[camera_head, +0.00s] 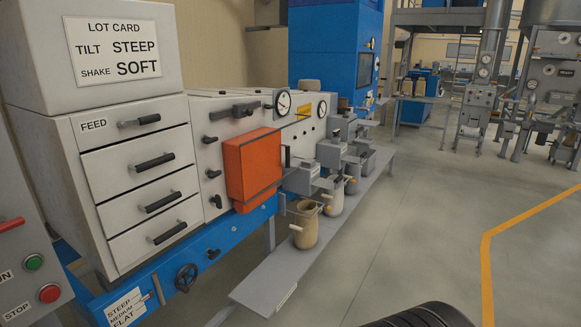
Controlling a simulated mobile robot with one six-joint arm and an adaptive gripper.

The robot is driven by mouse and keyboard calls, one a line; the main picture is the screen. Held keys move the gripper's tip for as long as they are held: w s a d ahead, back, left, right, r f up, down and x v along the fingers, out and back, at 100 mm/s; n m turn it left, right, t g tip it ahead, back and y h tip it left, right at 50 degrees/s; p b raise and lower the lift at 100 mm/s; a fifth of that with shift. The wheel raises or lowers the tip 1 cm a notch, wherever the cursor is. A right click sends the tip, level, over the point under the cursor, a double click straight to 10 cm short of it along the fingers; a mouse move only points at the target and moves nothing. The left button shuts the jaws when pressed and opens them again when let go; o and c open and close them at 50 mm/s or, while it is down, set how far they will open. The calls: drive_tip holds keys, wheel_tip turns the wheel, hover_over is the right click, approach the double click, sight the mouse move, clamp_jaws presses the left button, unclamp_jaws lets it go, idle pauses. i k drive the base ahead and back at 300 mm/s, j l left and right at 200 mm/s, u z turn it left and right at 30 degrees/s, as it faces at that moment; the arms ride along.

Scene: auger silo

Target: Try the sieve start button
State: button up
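A grey control panel (16,262) is cut off by the left edge of the head view. It carries a green button (34,262) beside a partly cut-off label ending in "N", and below it a red button (50,293) labelled "STOP". No label naming the sieve is readable there. To its right stands a white drawer cabinet (128,210) on a blue frame (150,290). Its top drawer reads "FEED", and a card (110,50) above reads "LOT CARD, TILT STEEP, SHAKE SOFT". My gripper cannot be made out in this view.
An orange box (253,168) projects from the machine front. A black handwheel (186,277) and a "STEEP, MEDIUM, FLAT" label (127,304) sit on the blue frame. A low grey bench (275,283) holds several pots. Open floor (430,230) lies right, with a yellow line (486,262).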

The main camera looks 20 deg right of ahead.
sight(34, 263)
drive_tip(key=u, duration=1.3)
